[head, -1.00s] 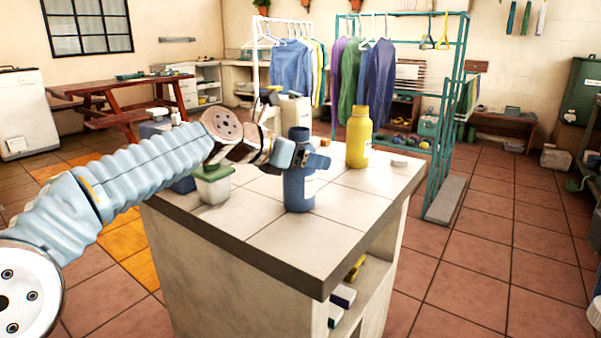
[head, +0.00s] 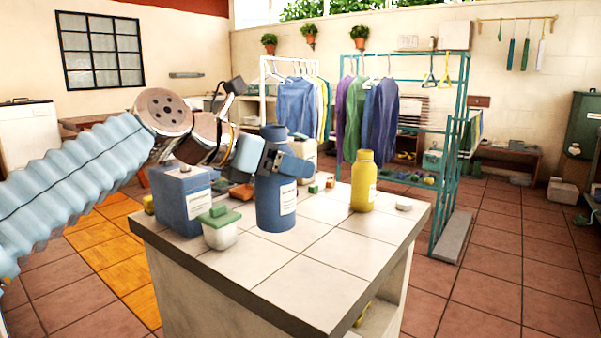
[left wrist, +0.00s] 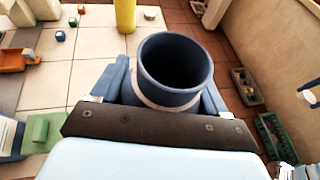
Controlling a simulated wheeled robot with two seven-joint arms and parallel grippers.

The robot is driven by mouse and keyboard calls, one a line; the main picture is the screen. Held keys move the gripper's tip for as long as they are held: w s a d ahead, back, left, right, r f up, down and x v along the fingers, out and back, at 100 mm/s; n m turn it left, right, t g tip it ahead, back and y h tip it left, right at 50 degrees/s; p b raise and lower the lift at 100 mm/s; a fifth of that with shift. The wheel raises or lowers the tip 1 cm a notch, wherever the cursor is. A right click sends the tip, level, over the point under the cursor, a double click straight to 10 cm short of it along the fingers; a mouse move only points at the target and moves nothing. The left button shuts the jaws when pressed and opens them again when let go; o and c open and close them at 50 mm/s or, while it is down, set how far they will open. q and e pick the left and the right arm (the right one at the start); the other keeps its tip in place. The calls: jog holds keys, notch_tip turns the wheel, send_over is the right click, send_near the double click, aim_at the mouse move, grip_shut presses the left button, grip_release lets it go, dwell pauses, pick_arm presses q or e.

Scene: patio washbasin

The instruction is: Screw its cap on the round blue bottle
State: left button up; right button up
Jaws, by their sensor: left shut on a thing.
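The round blue bottle (head: 275,205) is upright over the white tiled counter. Its mouth is open and bare in the left wrist view (left wrist: 174,68). My left gripper (head: 290,163) is shut around its upper part, with one finger on each side. I cannot tell whether its base touches the tiles. A small pale round piece (head: 404,205) lies near the counter's right edge, beside the yellow bottle. It also shows in the left wrist view (left wrist: 150,13). I cannot tell for sure that it is the cap. My right gripper is not in view.
A green-lidded tub (head: 220,230) and a blue box-like container (head: 184,200) stand at the left. Small blocks lie behind. The front tiles are clear.

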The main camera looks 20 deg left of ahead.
pick_arm(q)
jog(key=s, duration=0.1)
jog(key=s+r, duration=0.1)
jog(key=s, duration=0.1)
jog(key=shift+s+a+r, duration=0.15)
jog(key=shift+a+r, duration=0.1)
jog(key=shift+a, duration=0.1)
jog(key=o, duration=0.7)
jog(key=c, duration=1)
jog(key=shift+o, duration=0.2)
